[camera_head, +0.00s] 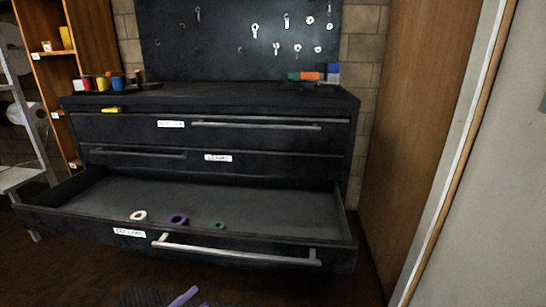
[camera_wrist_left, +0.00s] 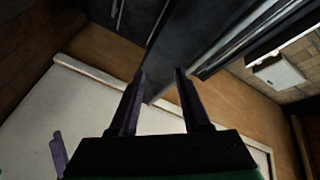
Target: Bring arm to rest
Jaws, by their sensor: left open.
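My left gripper (camera_wrist_left: 160,82) is open in the left wrist view, its two dark fingers apart with nothing between them. In the head view only a small purple-grey piece, seemingly of my left gripper (camera_head: 184,297), shows at the bottom edge, in front of and below the open drawer (camera_head: 290,208). The rest of that arm is out of the picture.
The black cabinet's bottom drawer stands pulled out towards me, with a white ring (camera_head: 139,215), a purple ring (camera_head: 177,220) and a green ring (camera_head: 219,225) inside. The upper drawers are shut. A wooden panel (camera_head: 415,130) stands at the right. A shelf (camera_head: 88,45) stands at the left.

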